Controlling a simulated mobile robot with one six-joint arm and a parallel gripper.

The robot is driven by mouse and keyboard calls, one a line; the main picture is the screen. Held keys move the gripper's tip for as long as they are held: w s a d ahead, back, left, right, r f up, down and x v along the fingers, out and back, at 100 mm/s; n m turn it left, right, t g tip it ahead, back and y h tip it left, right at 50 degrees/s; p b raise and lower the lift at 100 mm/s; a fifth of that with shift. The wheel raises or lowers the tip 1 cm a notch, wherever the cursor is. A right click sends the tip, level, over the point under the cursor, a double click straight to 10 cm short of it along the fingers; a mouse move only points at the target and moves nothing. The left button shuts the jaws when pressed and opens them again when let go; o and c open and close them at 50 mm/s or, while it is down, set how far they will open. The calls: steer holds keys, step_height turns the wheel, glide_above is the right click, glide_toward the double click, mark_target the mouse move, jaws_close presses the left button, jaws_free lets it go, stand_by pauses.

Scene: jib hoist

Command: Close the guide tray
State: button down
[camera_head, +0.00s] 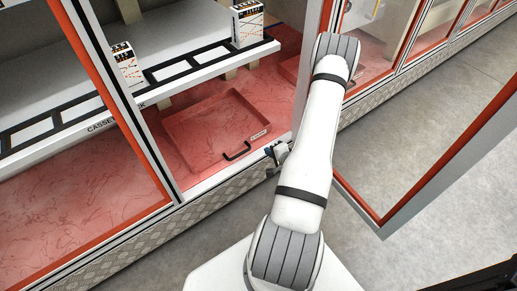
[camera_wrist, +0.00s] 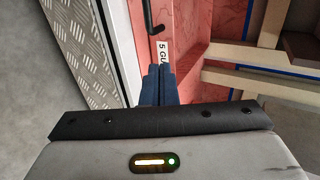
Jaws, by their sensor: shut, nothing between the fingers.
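The guide tray (camera_head: 207,128) is a shallow red tray on the red cabinet floor, behind the front sill. Its front wall carries a black bar handle (camera_head: 238,152) and a white label (camera_head: 259,134). In the wrist view the handle (camera_wrist: 153,20) is at the top, partly cut off, and the label (camera_wrist: 163,50), reading "5 GU", lies just beyond my fingertips. My gripper (camera_wrist: 159,70) is shut and empty, its blue fingers together. In the head view my gripper (camera_head: 275,154) is right of the handle, apart from it, partly hidden by my arm.
A white shelf (camera_head: 210,63) with black frames and two printed boxes (camera_head: 248,22) sits above and behind the tray. A red-edged glass door (camera_head: 430,170) stands open at right. An upright post (camera_head: 150,150) borders the opening at left. Grey floor (camera_head: 350,235) is clear in front.

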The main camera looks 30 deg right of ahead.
steer(key=b, duration=0.3)
glide_toward(247, 138)
steer(key=f, duration=0.3)
steer(key=shift+w+d, duration=0.1)
steer(key=shift+w, duration=0.25)
steer(key=w+b, duration=0.1)
steer(key=w, duration=0.2)
steer(key=shift+w+f, duration=0.15)
steer(key=shift+w, duration=0.75)
steer(key=shift+w, duration=1.6)
steer(key=shift+r, duration=0.2)
